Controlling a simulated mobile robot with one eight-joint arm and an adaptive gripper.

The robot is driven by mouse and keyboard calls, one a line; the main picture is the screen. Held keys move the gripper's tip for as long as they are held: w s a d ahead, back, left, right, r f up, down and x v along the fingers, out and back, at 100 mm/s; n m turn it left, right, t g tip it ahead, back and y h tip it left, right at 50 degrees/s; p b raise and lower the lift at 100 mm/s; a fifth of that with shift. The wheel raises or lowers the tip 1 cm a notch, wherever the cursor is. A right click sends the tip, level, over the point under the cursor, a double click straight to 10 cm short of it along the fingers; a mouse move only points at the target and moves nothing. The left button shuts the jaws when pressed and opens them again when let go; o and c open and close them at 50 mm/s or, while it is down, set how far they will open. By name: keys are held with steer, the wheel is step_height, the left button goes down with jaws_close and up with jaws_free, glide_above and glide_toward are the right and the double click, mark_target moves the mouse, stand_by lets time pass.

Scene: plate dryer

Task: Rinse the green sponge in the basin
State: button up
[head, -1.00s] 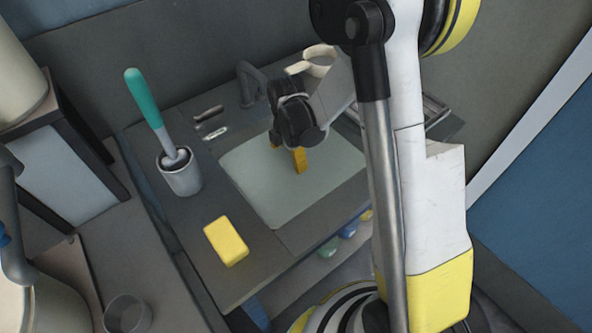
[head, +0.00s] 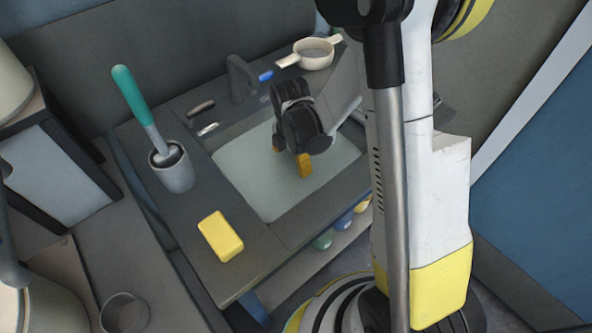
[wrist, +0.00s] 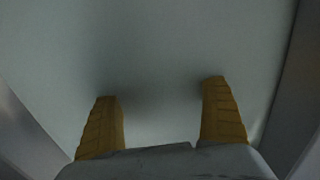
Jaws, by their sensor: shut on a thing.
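My gripper (head: 304,166) hangs over the basin (head: 255,185), pointing down, with an orange finger showing below its dark body. In the wrist view my gripper's two orange fingers (wrist: 162,95) stand apart, and the pale grey basin floor (wrist: 150,40) fills the view beyond them. I make out no green sponge between the fingers, and I cannot tell what they hold. Whether the fingertips touch the basin floor is unclear.
A green-handled brush (head: 135,95) stands in a grey cup (head: 174,176) at the left. The faucet (head: 240,75) and a cream two-handled pot (head: 312,53) are behind the basin. A glass (head: 125,313) stands front left.

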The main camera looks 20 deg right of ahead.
steer(key=shift+w+a, duration=0.1)
steer(key=shift+w, duration=0.25)
step_height(320, 180, up, 15)
steer(key=p, duration=1)
steer(key=shift+p, duration=0.3)
stand_by(0.4)
